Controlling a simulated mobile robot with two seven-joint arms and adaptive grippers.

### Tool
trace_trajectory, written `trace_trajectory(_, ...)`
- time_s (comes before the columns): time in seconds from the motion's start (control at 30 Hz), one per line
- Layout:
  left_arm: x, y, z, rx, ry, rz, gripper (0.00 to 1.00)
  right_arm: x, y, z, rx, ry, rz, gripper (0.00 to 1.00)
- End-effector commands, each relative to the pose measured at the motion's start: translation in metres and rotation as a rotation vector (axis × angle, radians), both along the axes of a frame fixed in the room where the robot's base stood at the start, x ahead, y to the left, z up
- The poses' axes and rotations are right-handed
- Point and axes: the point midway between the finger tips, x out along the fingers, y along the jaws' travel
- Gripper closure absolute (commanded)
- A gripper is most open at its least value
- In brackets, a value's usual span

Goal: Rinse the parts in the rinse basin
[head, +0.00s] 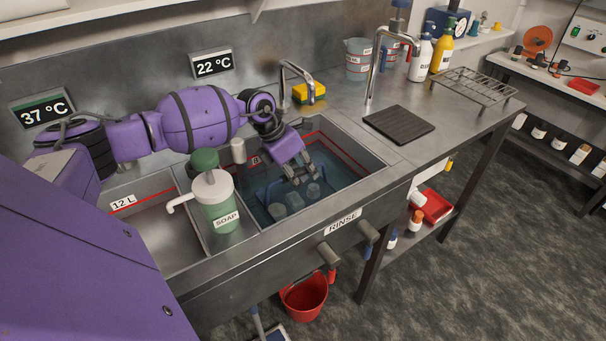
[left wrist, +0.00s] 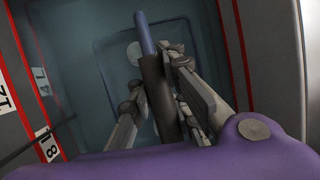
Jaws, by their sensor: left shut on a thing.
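The rinse basin (head: 352,183), labelled RINSE on its front, holds bluish water. In it is a blue basket (head: 268,188) with several small clear parts (head: 294,201), seen through the water. My left gripper (head: 298,178) reaches down into the basin from the left, over the basket. In the left wrist view the gripper (left wrist: 155,85) is shut on the dark grip of the basket's handle (left wrist: 152,72), whose blue bar runs on beyond the fingers. A pale round part (left wrist: 133,52) shows beside the handle. How deep the basket sits is hard to tell. My right gripper is not in view.
An empty-looking wash basin (head: 163,232) lies left of the rinse basin. A green soap bottle (head: 216,205) stands on the divider. Taps (head: 375,65) rise behind. A dark ribbed mat (head: 398,124) and a wire rack (head: 474,86) lie to the right.

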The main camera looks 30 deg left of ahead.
Motion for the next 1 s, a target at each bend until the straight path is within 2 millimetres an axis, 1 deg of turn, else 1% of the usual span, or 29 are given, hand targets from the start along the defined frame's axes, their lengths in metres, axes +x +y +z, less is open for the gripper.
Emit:
trace_trajectory(0.4,0.0006,-0.0001,0.0019,-0.001,-0.002,-0.001,1.00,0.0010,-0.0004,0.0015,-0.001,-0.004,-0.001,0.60)
trace_trajectory(0.7,0.0008,-0.0002,0.0101,0.000,-0.003,0.000,1.00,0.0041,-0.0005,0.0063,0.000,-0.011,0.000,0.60)
trace_trajectory(1.0,0.0004,-0.0001,0.0091,0.000,-0.001,0.000,1.00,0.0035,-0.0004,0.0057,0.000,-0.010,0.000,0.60)
